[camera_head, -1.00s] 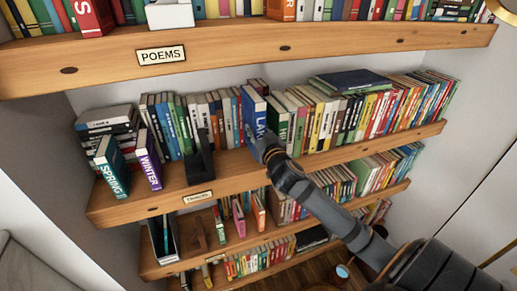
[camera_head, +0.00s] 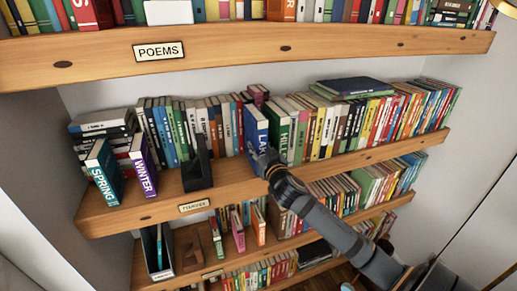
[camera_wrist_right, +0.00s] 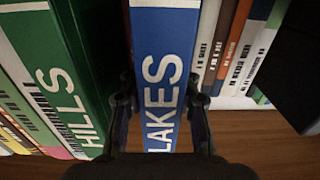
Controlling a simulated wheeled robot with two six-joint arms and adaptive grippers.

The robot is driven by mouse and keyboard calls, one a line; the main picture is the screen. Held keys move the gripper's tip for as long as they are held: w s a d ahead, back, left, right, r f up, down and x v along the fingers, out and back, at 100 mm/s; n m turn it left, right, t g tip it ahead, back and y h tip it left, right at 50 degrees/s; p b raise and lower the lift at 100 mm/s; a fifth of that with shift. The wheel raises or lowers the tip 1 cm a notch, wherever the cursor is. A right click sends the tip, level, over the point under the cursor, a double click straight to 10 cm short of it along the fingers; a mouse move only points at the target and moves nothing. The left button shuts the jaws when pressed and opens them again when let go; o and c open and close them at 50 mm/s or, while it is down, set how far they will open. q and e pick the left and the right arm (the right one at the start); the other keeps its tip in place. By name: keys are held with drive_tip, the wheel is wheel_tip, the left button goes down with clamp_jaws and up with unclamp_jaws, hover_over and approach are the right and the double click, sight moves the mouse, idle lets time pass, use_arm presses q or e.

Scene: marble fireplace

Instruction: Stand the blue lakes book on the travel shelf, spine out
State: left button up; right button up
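The blue lakes book (camera_head: 256,130) is upright on the middle shelf (camera_head: 150,207), its LAKES spine facing out. It stands left of the green HILLS book (camera_head: 281,138). In the right wrist view the blue lakes book (camera_wrist_right: 163,75) fills the middle, with my right gripper's (camera_wrist_right: 160,95) fingers on both sides of its spine, close against it. In the head view my right gripper (camera_head: 270,165) is at the lower spine. Whether the book's base touches the shelf is hidden. The shelf's label (camera_head: 194,207) is too small to read surely. My left gripper is not in view.
A black bookend (camera_head: 197,172) stands left of the book. The purple WINTER book (camera_head: 143,165) and teal SPRING book (camera_head: 103,172) stand farther left. The POEMS shelf (camera_head: 230,45) is above. Bare shelf shows in front of the bookend.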

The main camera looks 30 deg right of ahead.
drive_tip(key=o, duration=0.4)
drive_tip(key=shift+s, duration=0.1)
drive_tip(key=v, duration=0.5)
drive_tip(key=shift+s+a+r, duration=0.1)
drive_tip(key=shift+s, duration=0.1)
drive_tip(key=p, duration=0.4)
approach(263, 152)
drive_tip(key=x, duration=0.2)
drive_tip(key=shift+s+a, duration=0.1)
drive_tip(key=shift+s, duration=0.05)
